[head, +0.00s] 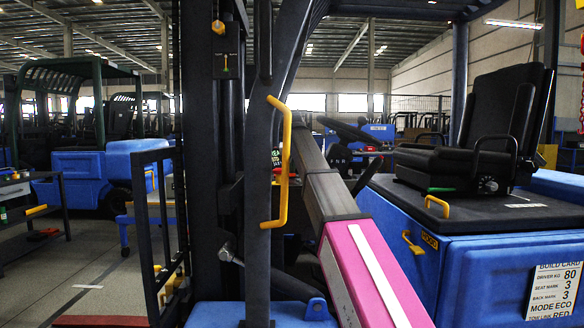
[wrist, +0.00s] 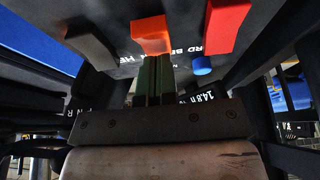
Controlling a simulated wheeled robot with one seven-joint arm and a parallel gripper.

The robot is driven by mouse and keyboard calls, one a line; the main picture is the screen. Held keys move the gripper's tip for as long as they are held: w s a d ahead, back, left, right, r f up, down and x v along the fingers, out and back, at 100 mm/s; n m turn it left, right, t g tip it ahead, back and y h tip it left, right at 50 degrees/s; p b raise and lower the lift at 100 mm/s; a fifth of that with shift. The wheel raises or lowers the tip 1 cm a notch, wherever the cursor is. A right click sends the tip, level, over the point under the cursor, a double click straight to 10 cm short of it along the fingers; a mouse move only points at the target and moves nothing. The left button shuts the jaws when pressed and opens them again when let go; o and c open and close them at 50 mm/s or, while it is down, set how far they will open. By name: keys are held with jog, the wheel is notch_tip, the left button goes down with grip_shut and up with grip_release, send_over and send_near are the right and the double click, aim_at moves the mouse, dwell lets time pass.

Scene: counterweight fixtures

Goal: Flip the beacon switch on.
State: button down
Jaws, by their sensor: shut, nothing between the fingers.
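In the wrist view my gripper (wrist: 153,62) is shut and empty, its dark green fingers side by side. The fingertips are right at an orange block-shaped switch (wrist: 151,32) on a dark panel (wrist: 120,15); I cannot tell whether they touch it. A grey block (wrist: 90,43), a red block (wrist: 226,24) and a blue knob (wrist: 202,66) are on the same panel. White lettering near the orange switch is partly hidden, so I cannot tell for sure which one is the beacon switch. In the head view my gripper is hidden.
In the head view a blue forklift with a black seat (head: 487,130) and steering wheel (head: 346,130) stands at right. A dark post with a yellow grab handle (head: 283,165) rises close beside my arm.

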jog(key=shift+s+f, duration=0.2)
jog(key=shift+f, duration=0.05)
jog(key=shift+s+r, duration=0.1)
jog(key=shift+s, duration=0.65)
jog(key=shift+r, duration=0.15)
jog(key=shift+r, duration=0.25)
jog(key=v, duration=1)
jog(key=shift+s+r, duration=0.1)
